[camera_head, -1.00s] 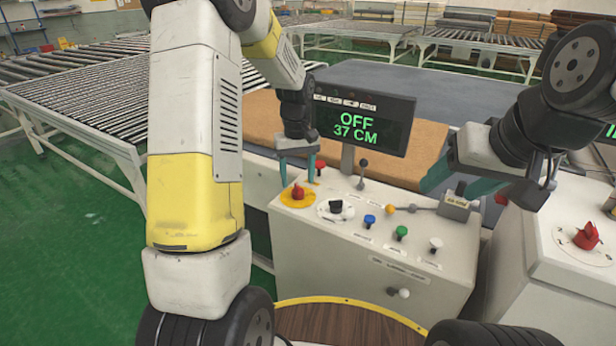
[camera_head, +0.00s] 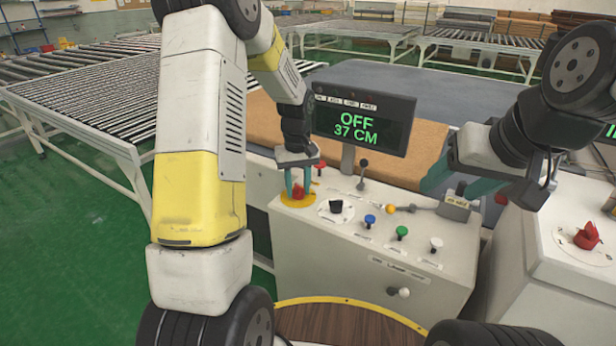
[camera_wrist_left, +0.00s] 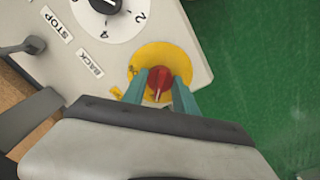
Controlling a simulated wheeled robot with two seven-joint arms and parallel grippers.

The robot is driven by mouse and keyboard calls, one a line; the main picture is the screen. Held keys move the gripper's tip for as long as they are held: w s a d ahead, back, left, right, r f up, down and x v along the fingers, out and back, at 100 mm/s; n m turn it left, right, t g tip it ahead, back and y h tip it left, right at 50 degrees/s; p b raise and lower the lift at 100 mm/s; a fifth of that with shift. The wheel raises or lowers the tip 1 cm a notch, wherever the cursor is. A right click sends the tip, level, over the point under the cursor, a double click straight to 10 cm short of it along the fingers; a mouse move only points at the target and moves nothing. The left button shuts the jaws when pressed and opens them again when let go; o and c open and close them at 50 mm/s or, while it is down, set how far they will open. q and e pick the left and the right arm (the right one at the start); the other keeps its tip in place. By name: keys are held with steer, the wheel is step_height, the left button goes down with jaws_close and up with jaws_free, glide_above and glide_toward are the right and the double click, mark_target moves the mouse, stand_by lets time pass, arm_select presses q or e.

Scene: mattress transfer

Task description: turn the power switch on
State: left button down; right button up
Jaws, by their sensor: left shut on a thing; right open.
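The power switch (camera_head: 298,191) is a red rotary knob on a round yellow plate (camera_head: 290,204) at the left end of the grey-white control panel. My left gripper (camera_head: 298,190) points down with its teal fingers on either side of the knob and is shut on it. In the left wrist view the red knob (camera_wrist_left: 160,78) sits between the two fingertips, with a pale line on its face. The display (camera_head: 362,118) reads "OFF 37 CM". My right gripper (camera_head: 458,190) is open at the panel's right end; its fingertips are partly hidden.
The panel also holds a black dial (camera_head: 336,206), blue (camera_head: 370,220), green (camera_head: 402,232) and white (camera_head: 436,243) buttons and levers. A second cabinet with a red knob (camera_head: 587,236) stands right. Roller tables (camera_head: 90,85) lie behind on the left.

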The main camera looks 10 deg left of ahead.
arm_select(q)
steer(key=shift+m, duration=0.3)
steer(key=m, duration=0.3)
steer(key=shift+m, duration=0.3)
steer(key=m, duration=0.4)
steer(key=shift+m, duration=0.3)
steer(key=m, duration=0.4)
steer(key=shift+m, duration=2.5)
steer(key=c, duration=1)
jaws_free()
steer(key=shift+o, duration=0.2)
